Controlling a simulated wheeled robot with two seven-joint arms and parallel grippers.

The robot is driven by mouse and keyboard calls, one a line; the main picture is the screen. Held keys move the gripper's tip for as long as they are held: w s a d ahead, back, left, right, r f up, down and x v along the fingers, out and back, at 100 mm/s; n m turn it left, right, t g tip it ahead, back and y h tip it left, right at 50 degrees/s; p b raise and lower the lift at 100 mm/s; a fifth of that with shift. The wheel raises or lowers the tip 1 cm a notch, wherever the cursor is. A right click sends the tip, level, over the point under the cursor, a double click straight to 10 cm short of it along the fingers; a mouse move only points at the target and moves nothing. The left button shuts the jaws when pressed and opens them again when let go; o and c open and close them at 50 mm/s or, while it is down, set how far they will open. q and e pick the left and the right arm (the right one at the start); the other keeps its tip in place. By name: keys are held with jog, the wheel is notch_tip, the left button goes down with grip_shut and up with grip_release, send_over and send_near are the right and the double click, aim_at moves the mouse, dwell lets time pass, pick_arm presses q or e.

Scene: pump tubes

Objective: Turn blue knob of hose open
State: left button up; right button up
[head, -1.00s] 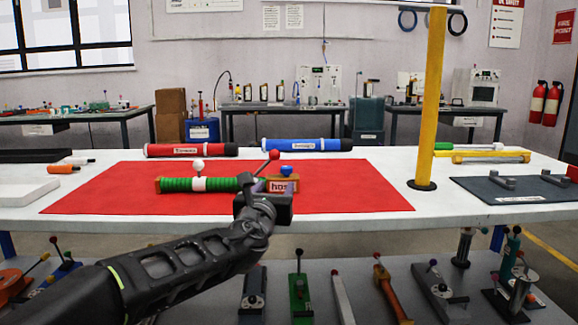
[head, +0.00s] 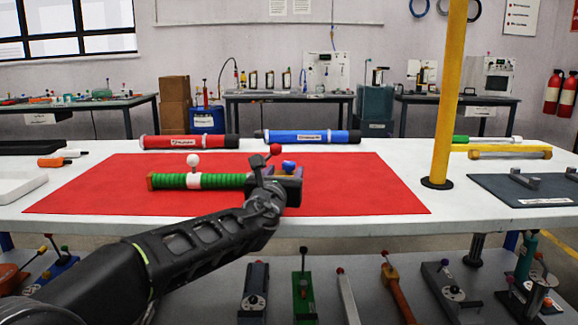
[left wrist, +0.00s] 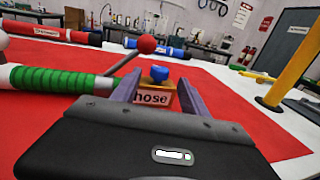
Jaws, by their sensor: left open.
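The blue knob (head: 288,166) sits on top of a small orange-brown block labelled "hose" (left wrist: 152,96), on the red mat (head: 350,190). In the left wrist view the knob (left wrist: 159,74) shows between and beyond the two purple-grey fingers of my left gripper (left wrist: 158,88). The fingers are apart, on either side of the block in the picture; I cannot tell whether they touch it. A green ribbed hose (head: 220,181) with a white band and white ball lies to the left. My left gripper hides most of the block in the head view.
A red-tipped lever (head: 275,150) rises beside the left gripper. A red tube (head: 190,142) and a blue tube (head: 310,137) lie behind the mat. A yellow post (head: 447,100) stands on the right. The mat's right part is clear.

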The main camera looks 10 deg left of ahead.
aim_at(288, 168)
pick_arm(q)
jog(key=w, duration=0.6)
jog(key=shift+a, duration=0.15)
grip_shut()
dwell(0.4)
